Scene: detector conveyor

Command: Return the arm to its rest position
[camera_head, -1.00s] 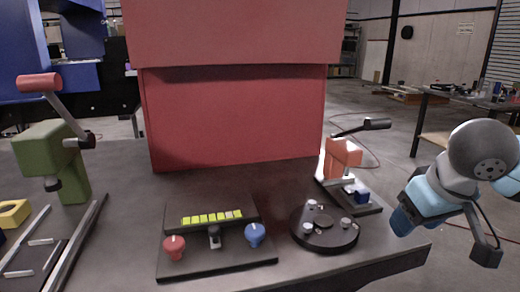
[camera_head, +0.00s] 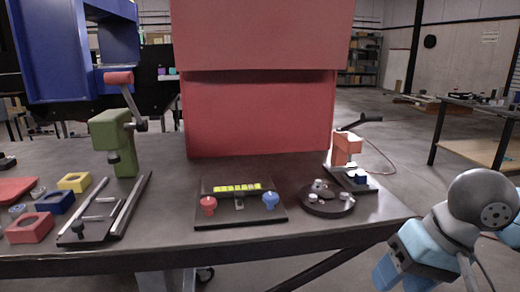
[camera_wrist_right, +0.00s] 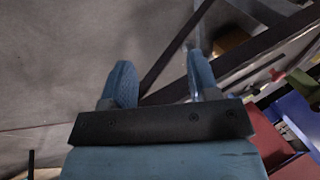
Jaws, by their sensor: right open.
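My right arm is at the lower right of the head view, off the table's right front corner. Its blue gripper (camera_head: 396,275) points down and left, apart from the table and everything on it. The right wrist view shows the two blue fingers (camera_wrist_right: 162,82) spread apart with nothing between them. My left arm and gripper are not in view.
The dark table (camera_head: 300,237) bears a control panel (camera_head: 240,211), a round turntable (camera_head: 327,205), an orange press (camera_head: 346,152), a green press (camera_head: 112,135) with rails, and colored blocks at left. A red housing (camera_head: 260,115) stands behind. Open floor lies right of the table.

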